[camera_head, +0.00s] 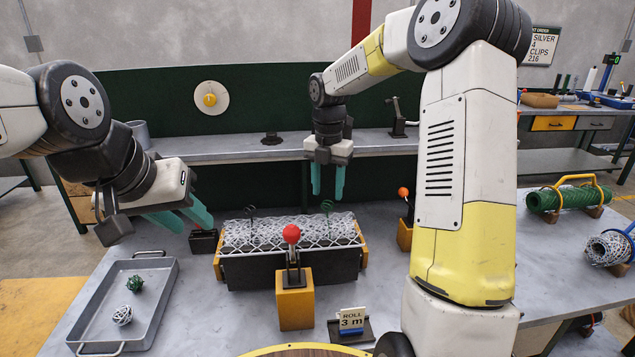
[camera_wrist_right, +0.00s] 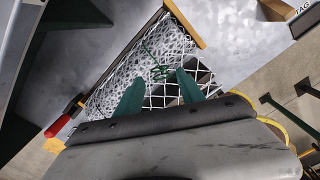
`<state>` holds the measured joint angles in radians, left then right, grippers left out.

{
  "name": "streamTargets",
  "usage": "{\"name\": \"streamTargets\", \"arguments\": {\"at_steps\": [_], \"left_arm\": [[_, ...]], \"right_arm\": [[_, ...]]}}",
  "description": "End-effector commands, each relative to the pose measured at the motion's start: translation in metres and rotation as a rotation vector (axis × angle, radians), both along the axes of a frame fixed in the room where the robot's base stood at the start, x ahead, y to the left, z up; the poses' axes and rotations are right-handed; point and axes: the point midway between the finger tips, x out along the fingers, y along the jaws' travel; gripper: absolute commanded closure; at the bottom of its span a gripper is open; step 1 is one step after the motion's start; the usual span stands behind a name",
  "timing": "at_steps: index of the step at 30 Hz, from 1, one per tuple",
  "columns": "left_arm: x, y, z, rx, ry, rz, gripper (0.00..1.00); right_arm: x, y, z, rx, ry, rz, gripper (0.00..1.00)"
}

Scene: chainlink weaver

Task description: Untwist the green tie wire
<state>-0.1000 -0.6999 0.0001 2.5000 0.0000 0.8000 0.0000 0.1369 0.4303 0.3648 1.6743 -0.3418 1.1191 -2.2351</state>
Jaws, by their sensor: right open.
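The green tie wire (camera_head: 328,208) stands up as a small coil from the right part of the white chain-link mesh roll (camera_head: 285,232), which lies in a dark cradle. It also shows in the right wrist view (camera_wrist_right: 160,70), just beyond the fingertips. A second, darker twisted wire (camera_head: 251,213) stands on the left part of the mesh. My right gripper (camera_head: 328,190) points down above the green wire, open and empty, apart from it. My left gripper (camera_head: 190,222) is open and empty, left of the roll and above the table.
A grey tray (camera_head: 165,300) at the left holds a green and a silver wire ball. A red-knobbed lever (camera_head: 292,235) stands on a yellow block before the roll; another knob (camera_head: 403,192) is at its right. A "ROLL 3 m" sign (camera_head: 351,320) stands in front. Mesh rolls (camera_head: 568,198) lie far right.

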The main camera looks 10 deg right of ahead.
Motion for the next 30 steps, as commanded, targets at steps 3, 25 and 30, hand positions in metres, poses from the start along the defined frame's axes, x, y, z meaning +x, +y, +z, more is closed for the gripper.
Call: {"name": "streamTargets", "arguments": {"at_steps": [3,25,30], "left_arm": [[-0.0001,0.0000,0.0001,0.000,0.000,0.000,0.64],[0.0000,0.0000,0.0000,0.000,0.000,0.000,0.64],[0.0000,0.0000,0.0000,0.000,0.000,0.000,0.64]], "right_arm": [[-0.0003,0.0003,0.0004,0.000,0.000,-0.079,0.55],[-0.0005,0.0007,0.0004,-0.001,-0.001,-1.073,0.55],[-0.0006,0.0009,0.0004,0.000,-0.001,-1.311,0.55]]}}
